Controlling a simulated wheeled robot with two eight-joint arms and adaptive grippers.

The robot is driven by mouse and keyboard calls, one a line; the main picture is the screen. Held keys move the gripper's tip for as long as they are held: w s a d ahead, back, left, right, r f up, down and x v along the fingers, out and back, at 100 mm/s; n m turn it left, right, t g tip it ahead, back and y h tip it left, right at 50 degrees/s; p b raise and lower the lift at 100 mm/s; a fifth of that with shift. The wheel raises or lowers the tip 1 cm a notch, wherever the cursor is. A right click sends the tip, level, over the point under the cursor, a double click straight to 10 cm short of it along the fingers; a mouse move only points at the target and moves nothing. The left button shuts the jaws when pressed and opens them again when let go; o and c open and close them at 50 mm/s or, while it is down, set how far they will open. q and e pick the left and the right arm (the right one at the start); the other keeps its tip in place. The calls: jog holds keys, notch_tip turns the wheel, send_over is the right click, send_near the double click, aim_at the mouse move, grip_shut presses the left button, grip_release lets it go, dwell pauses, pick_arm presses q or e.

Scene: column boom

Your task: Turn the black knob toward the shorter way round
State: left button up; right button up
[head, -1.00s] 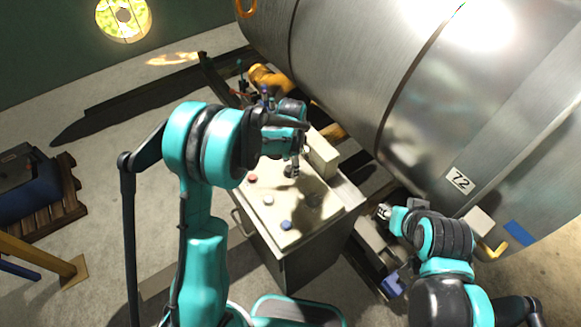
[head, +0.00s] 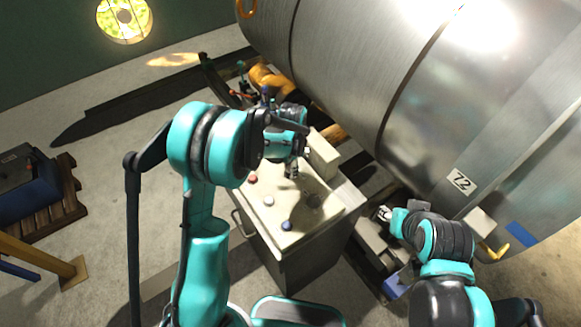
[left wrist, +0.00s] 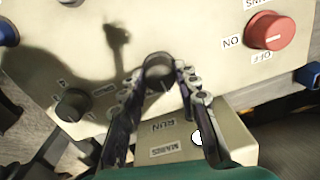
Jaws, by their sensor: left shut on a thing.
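A black knob (left wrist: 159,72) stands on the pale panel (left wrist: 190,30) between the fingertips of my left gripper (left wrist: 160,80) in the left wrist view. The fingers close on it from both sides and hide its edges; its pointer is hard to read. In the head view my left gripper (head: 291,170) reaches down onto the panel top. A second dark knob (left wrist: 70,105) with small labels around it sits to the left in the wrist view, apart from the fingers. My right gripper (head: 384,213) is small at lower right in the head view, away from the panel; its jaw opening is unclear.
A red knob (left wrist: 271,31) with ON and OFF labels sits at upper right in the wrist view. A pale box (left wrist: 240,140) lies close to the fingers. A large metal tank (head: 400,80) stands behind the cabinet (head: 290,265).

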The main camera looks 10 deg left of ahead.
pick_arm(q)
jog(key=n+b, duration=0.1)
jog(key=n, duration=0.3)
jog(key=shift+b, duration=0.4)
jog(key=shift+n+b, duration=0.55)
jog(key=shift+n, duration=1.65)
jog(key=o, duration=1.2)
jog(key=shift+c, duration=0.2)
notch_tip(320, 180, up, 12)
jog(key=shift+d, duration=0.2)
